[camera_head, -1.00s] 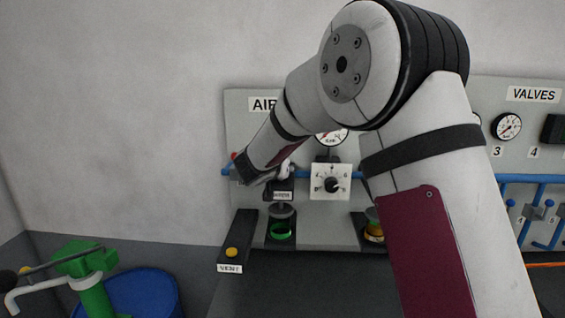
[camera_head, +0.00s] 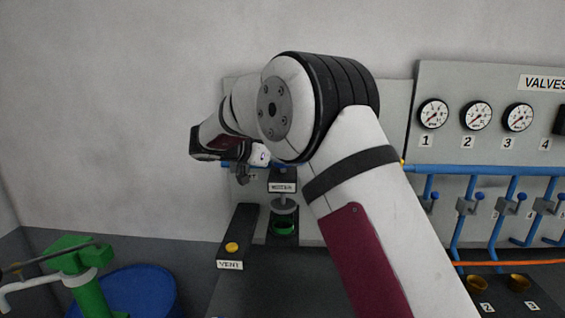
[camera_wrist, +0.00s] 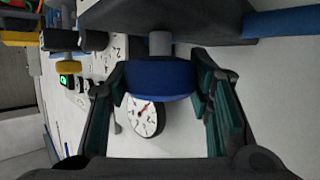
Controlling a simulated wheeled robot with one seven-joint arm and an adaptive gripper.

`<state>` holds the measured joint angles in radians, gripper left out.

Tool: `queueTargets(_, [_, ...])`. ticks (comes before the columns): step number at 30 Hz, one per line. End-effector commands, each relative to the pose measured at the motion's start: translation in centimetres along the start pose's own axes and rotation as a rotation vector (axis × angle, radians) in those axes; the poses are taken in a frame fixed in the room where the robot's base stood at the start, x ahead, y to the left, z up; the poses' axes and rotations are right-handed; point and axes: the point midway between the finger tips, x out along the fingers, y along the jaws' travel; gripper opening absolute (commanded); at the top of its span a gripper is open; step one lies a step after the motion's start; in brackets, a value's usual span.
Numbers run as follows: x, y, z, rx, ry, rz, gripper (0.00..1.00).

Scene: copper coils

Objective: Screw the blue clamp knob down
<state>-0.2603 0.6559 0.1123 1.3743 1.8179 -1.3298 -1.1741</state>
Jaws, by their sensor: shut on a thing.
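The blue clamp knob (camera_wrist: 160,80) shows in the wrist view, below a grey metal stem (camera_wrist: 160,43) that runs into a dark block. My gripper (camera_wrist: 163,88) is shut on the knob, with one teal-padded finger on each side of it. In the head view my gripper (camera_head: 245,168) is small and partly hidden by my own wrist, near the left end of the panel. The knob cannot be made out clearly in the head view.
A gauge (camera_wrist: 148,112) lies behind the knob. A block marked MOTOR (camera_head: 283,187) stands above a green ring (camera_head: 284,227). A VENT box (camera_head: 236,240) with a yellow button is nearby. Gauges and blue pipes (camera_head: 480,171) fill the right. A blue drum (camera_head: 140,290) stands lower left.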

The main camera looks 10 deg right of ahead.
Motion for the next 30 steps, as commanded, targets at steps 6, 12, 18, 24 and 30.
queueTargets(6, [-0.23, -0.11, -0.4, 0.012, 0.004, 0.008, 0.19])
queueTargets(12, [-0.28, -0.1, -0.39, 0.012, 0.004, 0.007, 0.19])
queueTargets(18, [-0.28, -0.1, -0.32, 0.011, 0.003, 0.007, 0.68])
queueTargets(24, [-0.17, -0.05, -0.15, 0.008, 0.001, 0.01, 0.68])
queueTargets(30, [-0.86, -0.08, -0.09, 0.008, 0.0, 0.009, 0.68])
